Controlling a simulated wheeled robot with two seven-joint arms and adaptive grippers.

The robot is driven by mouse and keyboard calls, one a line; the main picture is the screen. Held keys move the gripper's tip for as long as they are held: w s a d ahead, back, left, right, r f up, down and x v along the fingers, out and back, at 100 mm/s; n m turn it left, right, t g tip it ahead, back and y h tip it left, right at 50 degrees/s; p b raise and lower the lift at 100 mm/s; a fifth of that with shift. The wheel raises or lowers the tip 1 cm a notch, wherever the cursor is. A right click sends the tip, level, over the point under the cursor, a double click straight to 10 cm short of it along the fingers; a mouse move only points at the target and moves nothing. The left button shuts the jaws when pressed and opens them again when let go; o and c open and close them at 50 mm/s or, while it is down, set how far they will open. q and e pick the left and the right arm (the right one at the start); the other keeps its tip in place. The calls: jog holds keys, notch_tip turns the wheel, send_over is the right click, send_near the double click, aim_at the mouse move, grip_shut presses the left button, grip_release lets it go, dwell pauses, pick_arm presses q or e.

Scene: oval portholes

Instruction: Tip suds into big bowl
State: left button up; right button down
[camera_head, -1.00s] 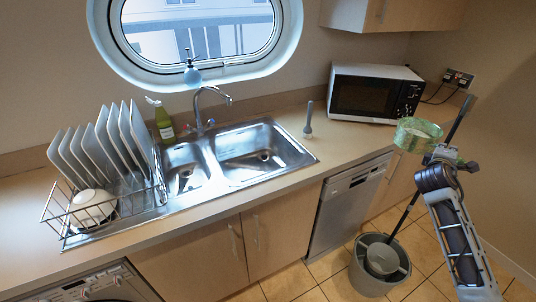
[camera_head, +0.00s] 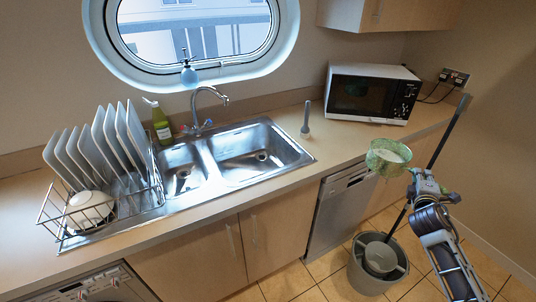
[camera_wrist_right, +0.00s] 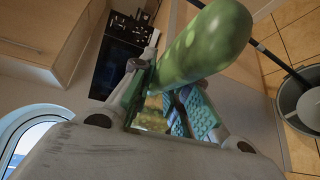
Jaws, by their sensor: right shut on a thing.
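A green patterned container (camera_head: 384,163) with a pale, suds-like filling at its open top is held by my right gripper (camera_head: 408,176), at its left side. In the right wrist view, the green container (camera_wrist_right: 205,42) lies against the fingers of my right gripper (camera_wrist_right: 165,98), which are shut on it. It hangs in front of the counter, below the microwave and right of the sink, and looks slightly tilted. The sink's larger basin (camera_head: 245,160) is to its left, apart from it, and looks empty. My left gripper is out of view.
A dish brush (camera_head: 306,122) stands upright on the counter between the sink and the microwave (camera_head: 370,93). The tap (camera_head: 205,100) rises behind the basins. A grey bucket (camera_head: 358,275) and a long dark pole (camera_head: 447,135) are near my right arm. A plate rack (camera_head: 150,200) stands left.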

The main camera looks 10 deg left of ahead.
jog(key=s+a+f+n+y, duration=0.2)
jog(key=s+a+f+y, duration=0.1)
jog(key=s+a+f, duration=0.4)
jog(key=s+a+f+n+t+y, duration=0.1)
jog(key=s+a+f+n+y, duration=0.1)
jog(key=s+a+f, duration=0.4)
jog(key=shift+s+a+f+y, duration=0.35)
jog(key=shift+s+a+y, duration=0.25)
jog(key=shift+s+a, duration=1.95)
jog(key=shift+a+h, duration=0.1)
jog(key=shift+h, duration=0.2)
